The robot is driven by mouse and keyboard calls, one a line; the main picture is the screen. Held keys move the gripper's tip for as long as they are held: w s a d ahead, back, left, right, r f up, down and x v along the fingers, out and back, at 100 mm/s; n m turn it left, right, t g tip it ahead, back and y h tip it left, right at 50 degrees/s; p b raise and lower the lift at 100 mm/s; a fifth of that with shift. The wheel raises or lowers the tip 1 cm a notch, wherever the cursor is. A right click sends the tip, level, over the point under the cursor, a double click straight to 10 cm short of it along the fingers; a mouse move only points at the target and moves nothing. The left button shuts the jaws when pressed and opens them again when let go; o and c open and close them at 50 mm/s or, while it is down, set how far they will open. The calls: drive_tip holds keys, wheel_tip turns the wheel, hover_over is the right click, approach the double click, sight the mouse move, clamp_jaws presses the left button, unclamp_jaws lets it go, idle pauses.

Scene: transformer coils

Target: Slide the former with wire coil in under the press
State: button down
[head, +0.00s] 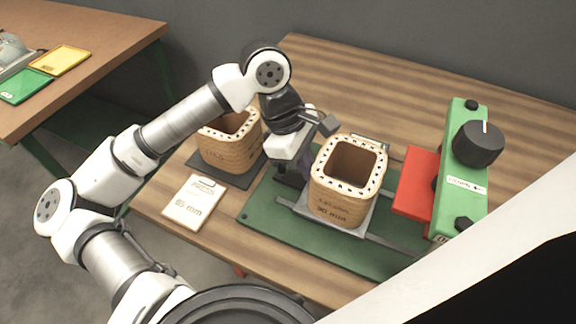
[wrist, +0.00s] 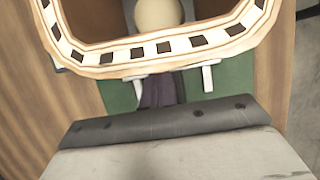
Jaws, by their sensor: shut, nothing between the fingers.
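A wooden former with wire coil (head: 340,199), with a white slotted rim and an open middle, stands upright on a grey plate (head: 292,203) on the green base (head: 268,222). Its rim fills the top of the wrist view (wrist: 165,48). The press has a red block (head: 416,184) on a green upright (head: 463,190) with a black knob (head: 478,143), to the right of the former, a gap between them. My gripper (head: 303,174) is shut and empty, low at the former's left side. Its dark fingers also show in the wrist view (wrist: 158,92). I cannot tell whether they touch the former.
A second wooden former (head: 231,151) stands on a dark mat (head: 222,176) to the left, close to my arm. A card (head: 194,202) reading "PRESS 65 mm" lies at the table's front left. Grey rails (head: 395,239) run along the base toward the press. The table behind is clear.

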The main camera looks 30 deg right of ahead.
drive_tip(key=s+d+b, duration=0.1)
drive_tip(key=s+d, duration=0.1)
drive_tip(key=s, duration=0.1)
drive_tip(key=s+d+b, duration=0.2)
drive_tip(key=s+d, duration=0.1)
drive_tip(key=s, duration=0.1)
drive_tip(key=s+d+b, duration=0.1)
drive_tip(key=s+d, duration=0.2)
drive_tip(key=shift+s+d+b, duration=0.1)
drive_tip(key=shift+s+b, duration=0.15)
drive_tip(key=shift+b, duration=0.15)
